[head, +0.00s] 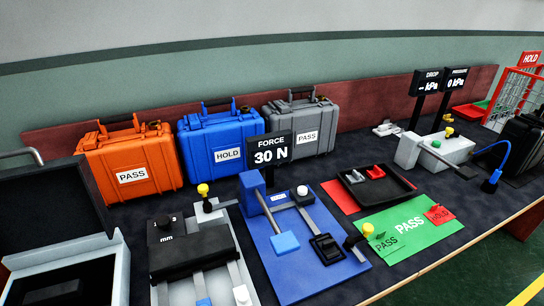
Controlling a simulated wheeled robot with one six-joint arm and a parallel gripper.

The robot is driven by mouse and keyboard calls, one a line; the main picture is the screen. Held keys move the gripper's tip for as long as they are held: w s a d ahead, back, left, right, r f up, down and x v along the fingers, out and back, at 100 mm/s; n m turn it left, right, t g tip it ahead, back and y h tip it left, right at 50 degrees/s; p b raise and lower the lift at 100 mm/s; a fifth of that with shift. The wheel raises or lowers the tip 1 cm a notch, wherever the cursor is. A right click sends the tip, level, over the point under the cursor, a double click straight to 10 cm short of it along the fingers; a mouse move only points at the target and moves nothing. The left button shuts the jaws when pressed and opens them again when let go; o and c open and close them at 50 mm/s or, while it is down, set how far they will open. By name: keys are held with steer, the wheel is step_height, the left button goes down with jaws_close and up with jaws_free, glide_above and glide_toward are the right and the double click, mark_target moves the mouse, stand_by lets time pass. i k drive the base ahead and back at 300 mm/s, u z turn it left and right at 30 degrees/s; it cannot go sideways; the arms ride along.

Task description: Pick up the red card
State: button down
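A small red card (439,215) marked HOLD lies at the right side of a green mat (440,232) marked PASS, on the dark table top. A small green PASS card (385,243) lies on the left part of the same mat. A plain red sheet (338,196) shows partly from under a black tray (392,190) that holds small red and grey pieces. My gripper is not in view.
A blue fixture (285,242) with a FORCE 30 N display (269,150) stands left of the green mat. A grey gauge device (447,150) stands behind it. Orange (105,160), blue (197,140) and grey (285,125) cases line the back. A red wire basket (515,95) is far right.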

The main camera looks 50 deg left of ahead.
mark_target(437, 215)
steer(key=u, duration=0.35)
steer(key=k, duration=0.4)
steer(key=z, duration=0.6)
steer(key=i, duration=1.3)
steer(key=u, duration=0.7)
steer(key=i, duration=0.7)
steer(key=u, duration=0.7)
